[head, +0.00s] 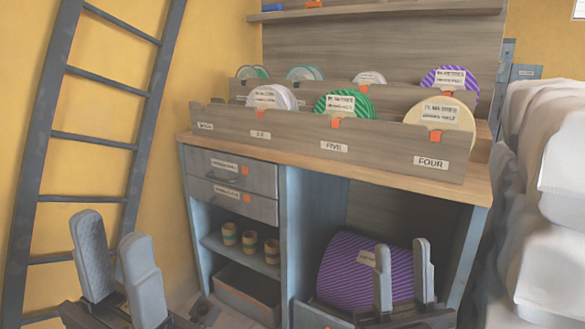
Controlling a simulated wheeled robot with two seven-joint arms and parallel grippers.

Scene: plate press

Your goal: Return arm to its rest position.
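My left gripper (113,240) is in the lower left, in front of the ladder. Its two grey fingers stand apart and hold nothing. My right gripper (403,262) is in the lower right, in front of the cabinet's open lower bay. Its two fingers are apart with nothing gripped between them. A purple striped roll or stack (340,268) with a small label shows behind and left of the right fingers. I cannot tell whether the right gripper touches it. Most of both arms is out of view.
The cabinet's wooden top (300,150) carries racks with labelled slots (335,148) and several coloured plates. Drawers (232,185) and striped cups (250,243) are below. A ladder (150,110) stands left. Pale stacked bags (550,180) close off the right side.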

